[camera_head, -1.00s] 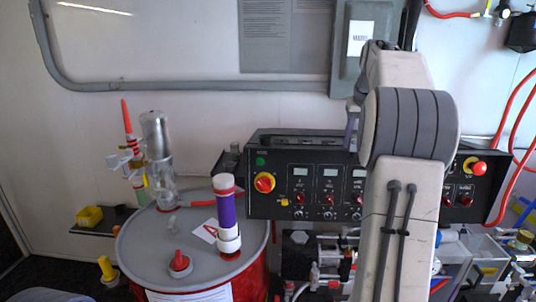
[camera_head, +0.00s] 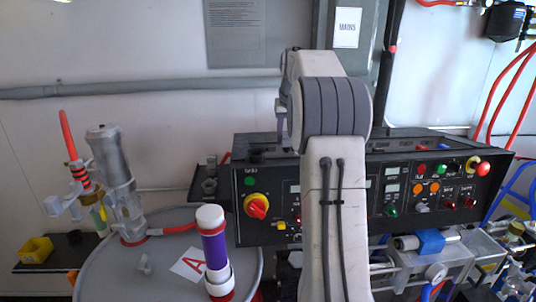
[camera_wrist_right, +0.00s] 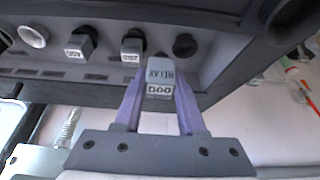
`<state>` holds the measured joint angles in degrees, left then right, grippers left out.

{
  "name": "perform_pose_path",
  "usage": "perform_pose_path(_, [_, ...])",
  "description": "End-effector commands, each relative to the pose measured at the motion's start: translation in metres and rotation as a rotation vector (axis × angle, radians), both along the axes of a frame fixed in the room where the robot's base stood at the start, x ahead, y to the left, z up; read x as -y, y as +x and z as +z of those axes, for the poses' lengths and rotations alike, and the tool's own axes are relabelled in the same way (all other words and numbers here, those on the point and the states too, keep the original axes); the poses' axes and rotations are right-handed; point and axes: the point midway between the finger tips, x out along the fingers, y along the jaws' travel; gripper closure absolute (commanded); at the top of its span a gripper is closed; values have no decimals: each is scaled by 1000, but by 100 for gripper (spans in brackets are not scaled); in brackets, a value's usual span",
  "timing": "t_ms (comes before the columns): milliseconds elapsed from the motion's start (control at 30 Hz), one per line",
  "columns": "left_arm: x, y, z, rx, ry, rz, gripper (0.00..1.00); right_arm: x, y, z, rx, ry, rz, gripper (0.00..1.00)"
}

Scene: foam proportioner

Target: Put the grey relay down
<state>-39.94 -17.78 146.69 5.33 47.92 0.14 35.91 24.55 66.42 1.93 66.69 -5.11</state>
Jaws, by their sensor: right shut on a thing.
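The grey relay (camera_wrist_right: 160,72) is a small block with "RELAY" and "000" lettering that looks upside down in the right wrist view. My right gripper (camera_wrist_right: 160,90) is shut on it, with a purple finger on either side. The relay is in front of a dark panel face with a row of fittings; I cannot tell whether it touches the panel. In the head view my right gripper (camera_head: 283,108) is mostly hidden by my own arm, above the control console (camera_head: 270,175), and the relay cannot be seen. My left gripper is not in view.
Two labelled blocks (camera_wrist_right: 132,46) (camera_wrist_right: 82,42), a round pale fitting (camera_wrist_right: 33,37) and a dark round fitting (camera_wrist_right: 185,45) line the panel. A drum (camera_head: 110,270) with a purple-banded tube (camera_head: 214,250) and a metal cylinder (camera_head: 113,165) stands left of the console.

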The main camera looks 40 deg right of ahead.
Motion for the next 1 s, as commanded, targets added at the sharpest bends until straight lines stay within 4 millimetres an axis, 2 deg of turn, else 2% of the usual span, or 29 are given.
perform_pose_path(100, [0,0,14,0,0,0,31,-11,26,-13,-4,2,3,100])
perform_pose_path(300, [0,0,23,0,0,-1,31,-19,50,-32,-1,0,-2,100])
perform_pose_path(433, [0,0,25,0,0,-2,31,-20,54,-39,0,0,-4,100])
perform_pose_path(700, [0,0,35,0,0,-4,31,-20,53,-74,-1,1,-6,100])
perform_pose_path(933, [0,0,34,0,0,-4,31,-19,54,-76,2,-1,-6,100])
perform_pose_path(967, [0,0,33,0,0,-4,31,-19,54,-77,1,0,-5,49])
perform_pose_path(1000, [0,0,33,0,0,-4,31,-19,54,-76,1,0,-5,34])
